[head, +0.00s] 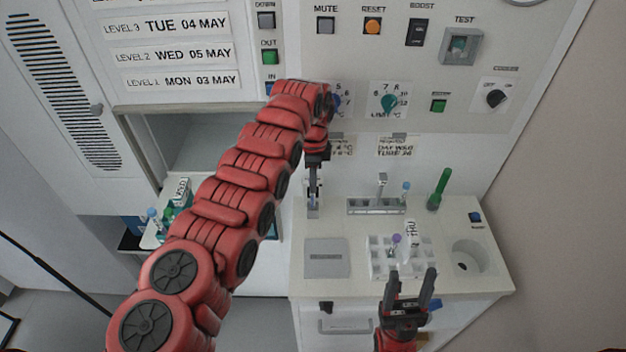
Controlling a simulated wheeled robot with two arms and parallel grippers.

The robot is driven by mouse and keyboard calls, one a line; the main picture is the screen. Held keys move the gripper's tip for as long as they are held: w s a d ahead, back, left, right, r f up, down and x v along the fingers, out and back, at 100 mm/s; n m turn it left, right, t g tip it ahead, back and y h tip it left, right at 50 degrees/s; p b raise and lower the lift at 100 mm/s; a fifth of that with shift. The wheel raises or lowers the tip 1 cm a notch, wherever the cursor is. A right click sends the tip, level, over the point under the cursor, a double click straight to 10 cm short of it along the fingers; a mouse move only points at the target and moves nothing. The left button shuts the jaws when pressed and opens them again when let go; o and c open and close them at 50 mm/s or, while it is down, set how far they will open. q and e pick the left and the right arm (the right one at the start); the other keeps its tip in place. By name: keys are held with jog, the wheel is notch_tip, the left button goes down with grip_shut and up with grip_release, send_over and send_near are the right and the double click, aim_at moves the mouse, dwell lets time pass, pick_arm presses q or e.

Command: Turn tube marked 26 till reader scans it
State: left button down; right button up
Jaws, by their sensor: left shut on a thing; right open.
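My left gripper (313,188) points down over the back left of the white worktop. It is shut on a small, slim thing, apparently a tube (313,204), mostly hidden by the fingers; no number on it is legible. To its right stands a grey slotted holder with a small upright post (376,207), possibly the reader. A blue-capped tube (405,190) stands at its right end. The request sign (395,147) on the panel seems to read WED, tube 26. My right gripper (411,282) is open and empty at the worktop's front edge, before the white rack (378,268).
The rack holds a purple-capped tube (396,241) and a THU marker (411,233). A green post (439,189), a round hole (467,258) and a blue button (475,217) are at right. A grey pad (326,258) lies clear at left.

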pick_arm(q)
jog(key=shift+f+b, duration=0.4)
jog(key=shift+f, duration=0.05)
dwell(0.3)
jog(key=shift+f+b, duration=0.5)
jog(key=shift+b, duration=0.05)
jog(key=c, duration=0.9)
grip_release()
jog(key=shift+o, duration=1.2)
jog(key=shift+s+r, duration=0.1)
jog(key=shift+r, duration=0.05)
jog(key=shift+w+r, duration=0.1)
jog(key=shift+w, duration=0.1)
